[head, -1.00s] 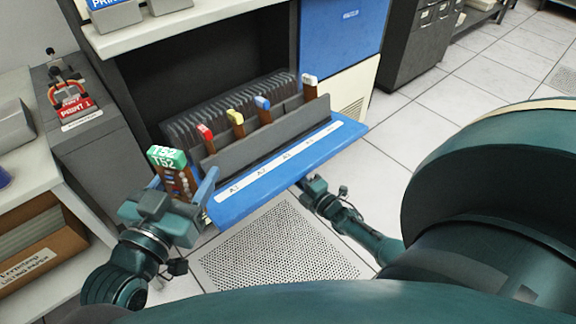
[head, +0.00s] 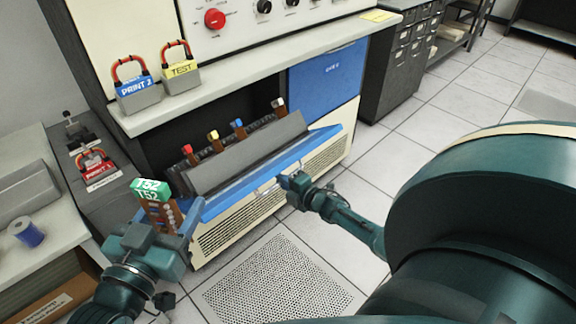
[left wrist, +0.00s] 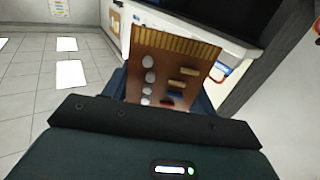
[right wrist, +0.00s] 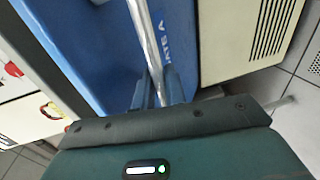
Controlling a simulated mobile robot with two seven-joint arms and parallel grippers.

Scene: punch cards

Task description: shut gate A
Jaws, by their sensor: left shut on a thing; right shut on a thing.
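Gate A (head: 322,139) is a blue flap on the front of the card cabinet, tilted partly up with its upper edge still leaning outward. In the right wrist view its blue face (right wrist: 85,50) carries the lettering "GATE A" and a shiny metal bar handle (right wrist: 146,38). My right gripper (head: 287,182) is shut on that handle; its fingers close around the bar in the right wrist view (right wrist: 150,90). My left gripper (head: 178,228) is shut on the brown card T52 with a green tag (head: 150,189), held upright beside the gate's left end. The card's gold contacts show in the left wrist view (left wrist: 175,42).
Cards with red, yellow, blue and white tops (head: 238,130) stand behind a grey panel (head: 250,152) inside the gate. Above is a shelf (head: 230,87) with PRINT 2 (head: 138,91) and TEST (head: 181,72) padlocks. A grey cabinet stands right; the floor in front is clear.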

